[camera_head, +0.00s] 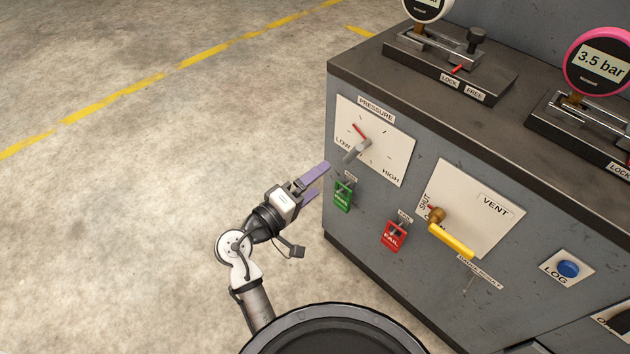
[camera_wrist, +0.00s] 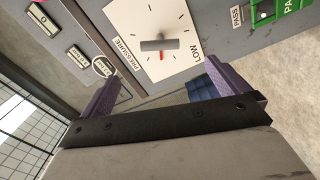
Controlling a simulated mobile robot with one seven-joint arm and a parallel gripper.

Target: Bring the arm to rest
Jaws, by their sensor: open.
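My gripper (camera_head: 318,181) is in front of the left end of the grey cabinet's front panel in the head view, close to the green PASS tag (camera_head: 343,195). Its two purple fingers are apart, with nothing seen between them. In the wrist view my gripper (camera_wrist: 160,80) also shows spread fingers, with the white PRESSURE dial plate (camera_wrist: 185,22) beyond the gap. The arm is bent and reaches up from the bottom of the head view. Whether a finger touches the cabinet cannot be told.
The grey cabinet (camera_head: 365,235) fills the right. Its front carries the pressure plate (camera_head: 385,160), a red FAIL tag (camera_head: 394,235), a yellow vent handle (camera_head: 451,240) and a blue LOG button (camera_head: 568,269). Gauges stand on top. Open concrete floor (camera_head: 130,210) lies left.

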